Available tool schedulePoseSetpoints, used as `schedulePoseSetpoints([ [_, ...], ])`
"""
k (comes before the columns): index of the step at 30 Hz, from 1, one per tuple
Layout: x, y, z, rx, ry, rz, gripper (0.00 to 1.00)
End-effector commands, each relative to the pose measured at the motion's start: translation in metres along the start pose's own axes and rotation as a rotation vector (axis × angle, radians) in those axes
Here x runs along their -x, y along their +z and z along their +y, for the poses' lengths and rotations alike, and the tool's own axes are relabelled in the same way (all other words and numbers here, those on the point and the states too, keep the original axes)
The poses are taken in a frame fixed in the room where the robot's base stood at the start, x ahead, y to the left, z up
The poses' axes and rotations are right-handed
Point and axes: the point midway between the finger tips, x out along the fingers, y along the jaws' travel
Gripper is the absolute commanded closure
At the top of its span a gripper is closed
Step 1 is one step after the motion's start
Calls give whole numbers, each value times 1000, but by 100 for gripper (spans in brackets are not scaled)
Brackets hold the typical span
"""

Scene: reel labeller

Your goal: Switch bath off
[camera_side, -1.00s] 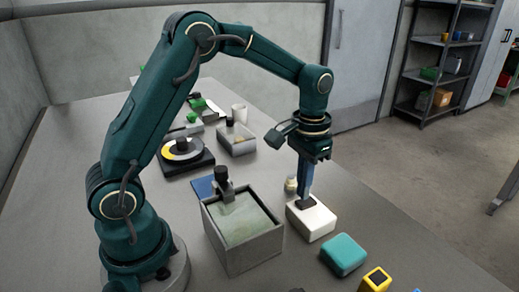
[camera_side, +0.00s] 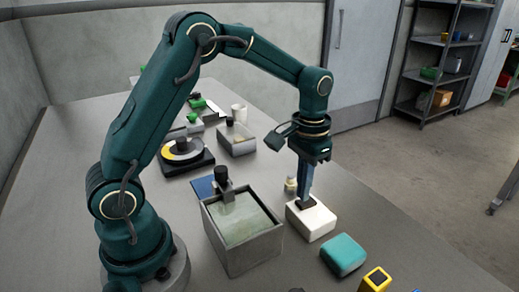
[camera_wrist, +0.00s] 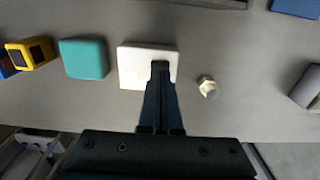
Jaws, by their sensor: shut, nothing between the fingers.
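The bath (camera_side: 240,225) is a grey open tank of cloudy greenish liquid, with a black-topped device clipped at its back rim. To its right stands a white box (camera_side: 318,222) with a dark part (camera_side: 305,203) on its top. My gripper (camera_side: 304,198) points down with its fingers together, tips at that dark part. In the wrist view, my gripper (camera_wrist: 160,68) overlaps the right part of the white box (camera_wrist: 133,66). The fingers hide most of the dark part, so its position and any contact cannot be told.
A teal block (camera_side: 344,255) and a yellow-and-black item (camera_side: 375,280) lie in front of the white box.

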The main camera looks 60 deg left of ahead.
Motion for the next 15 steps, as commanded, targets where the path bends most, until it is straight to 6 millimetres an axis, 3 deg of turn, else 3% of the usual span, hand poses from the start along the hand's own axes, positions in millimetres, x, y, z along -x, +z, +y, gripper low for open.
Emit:
schedulePoseSetpoints([
  [15,-8,0,0,0,0,-1,100],
])
